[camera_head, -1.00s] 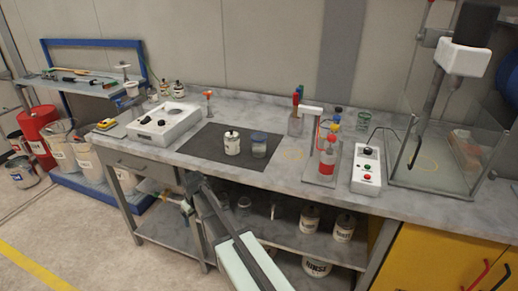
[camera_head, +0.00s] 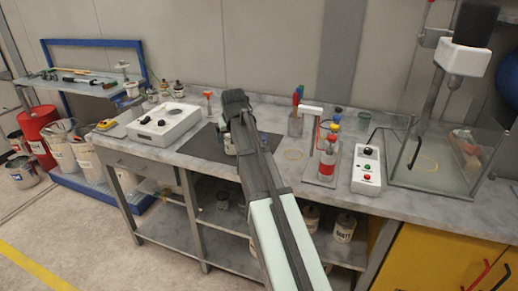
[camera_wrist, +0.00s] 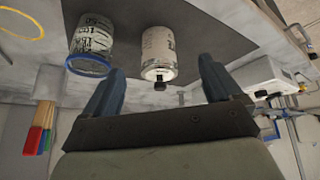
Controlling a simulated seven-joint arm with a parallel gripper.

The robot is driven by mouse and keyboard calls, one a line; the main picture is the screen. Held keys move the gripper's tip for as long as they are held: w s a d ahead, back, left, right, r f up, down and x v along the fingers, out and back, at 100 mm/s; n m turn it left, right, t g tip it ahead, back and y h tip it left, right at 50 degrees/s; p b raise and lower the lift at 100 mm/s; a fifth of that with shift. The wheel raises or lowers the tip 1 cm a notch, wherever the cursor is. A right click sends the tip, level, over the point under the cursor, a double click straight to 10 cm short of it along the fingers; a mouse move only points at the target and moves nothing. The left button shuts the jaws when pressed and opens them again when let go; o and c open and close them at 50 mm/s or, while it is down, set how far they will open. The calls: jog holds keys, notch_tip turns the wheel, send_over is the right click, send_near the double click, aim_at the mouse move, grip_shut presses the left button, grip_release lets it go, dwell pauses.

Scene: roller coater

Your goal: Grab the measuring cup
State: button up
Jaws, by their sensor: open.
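A clear cup with dark markings and a blue rim, which looks like the measuring cup (camera_wrist: 92,45), stands on the dark mat (camera_head: 200,146). In the head view my arm mostly hides it. A white can with a black knob on its lid (camera_wrist: 158,52) stands beside it. My gripper (camera_wrist: 160,72) is open and empty. In the wrist view, which looks upside down, the can lies between the fingers' directions and the cup lies beyond the left finger. In the head view my gripper (camera_head: 236,103) is above the mat, in front of the can and cup.
A white device with a round plate (camera_head: 166,122) stands left of the mat. A tool holder (camera_head: 296,122), a stand with a red bottle (camera_head: 327,162) and a white control box (camera_head: 366,170) stand to the right. A glass tank (camera_head: 440,160) stands far right.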

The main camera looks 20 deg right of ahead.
jog(key=s+d+r+m+h, duration=0.1)
jog(key=s+d+r+m, duration=0.25)
jog(key=d, duration=0.65)
jog(key=x, duration=0.8)
jog(key=shift+a+f, duration=0.1)
jog(key=shift+a, duration=0.05)
jog(key=shift+s+x, duration=0.1)
jog(key=shift+x, duration=1.3)
jog(key=shift+s+x, duration=0.15)
jog(key=shift+x, duration=1.25)
jog(key=shift+a+f, duration=0.15)
jog(key=shift+f, duration=0.05)
jog(key=c, duration=1.1)
